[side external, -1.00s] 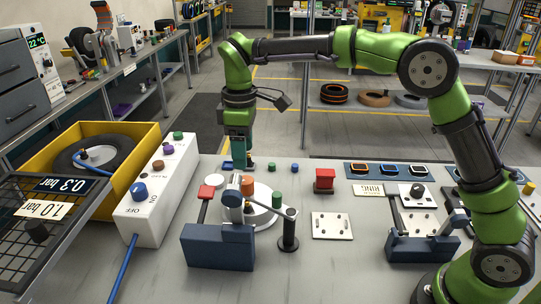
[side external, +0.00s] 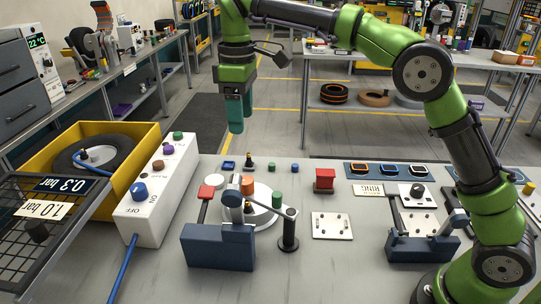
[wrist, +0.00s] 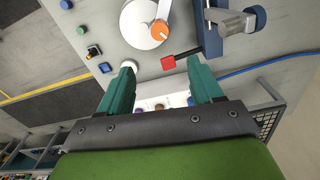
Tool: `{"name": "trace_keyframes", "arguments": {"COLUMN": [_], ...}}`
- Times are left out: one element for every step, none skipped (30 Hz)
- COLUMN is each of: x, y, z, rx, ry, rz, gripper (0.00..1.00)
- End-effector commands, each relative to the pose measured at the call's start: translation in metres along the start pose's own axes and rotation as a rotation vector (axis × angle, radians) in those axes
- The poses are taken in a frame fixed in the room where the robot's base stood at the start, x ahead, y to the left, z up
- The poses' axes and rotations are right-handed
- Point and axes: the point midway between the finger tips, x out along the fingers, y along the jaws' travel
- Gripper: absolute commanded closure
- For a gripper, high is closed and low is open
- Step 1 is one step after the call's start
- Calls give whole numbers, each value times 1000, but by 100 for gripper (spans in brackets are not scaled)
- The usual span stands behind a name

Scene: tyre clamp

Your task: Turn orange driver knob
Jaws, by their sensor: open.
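The orange driver knob (side external: 248,185) stands upright on a round white base (side external: 268,222), behind the blue clamp (side external: 219,246). In the wrist view the knob (wrist: 159,31) shows its orange top with a white mark, on the white base. My gripper (side external: 236,130) is open and empty, pointing down, raised above the table's far side, behind and above the knob. In the wrist view its two teal fingers (wrist: 158,65) are apart, with the knob beyond them, not between them. The clamp's red-ended lever (side external: 206,192) lies left of the knob.
A small black and brass fitting (side external: 250,162), a blue block (side external: 229,165) and a green cap (side external: 273,167) lie behind the base. A white control box (side external: 158,190) stands left. A black post (side external: 288,232) and a silver plate (side external: 331,226) are to the right.

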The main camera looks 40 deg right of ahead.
Motion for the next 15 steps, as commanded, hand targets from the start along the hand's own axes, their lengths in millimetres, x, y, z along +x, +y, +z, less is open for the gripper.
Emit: {"name": "trace_keyframes", "arguments": {"x": [1,1,2,2,3,3,4,4,5,5,5,6,6,8,10], "y": [0,0,0,0,0,1,1,1,1,1,2,2,2,2,2], "z": [0,0,0,0,0,0,0,0,0,0,0,0,0,0,0], "rx": [74,131,215,278,340,419,473,523,581,617,647,677,692,702,708], "ry": [0,0,0,0,0,0,-1,0,0,0,0,1,1,0,0], "rz": [0,0,0,0,0,0,0,0,0,-1,-1,-1,-1,-1,-1], "gripper": [35,35,35,35,35,35,35,35,35,35,35,35,35,35,35]}}
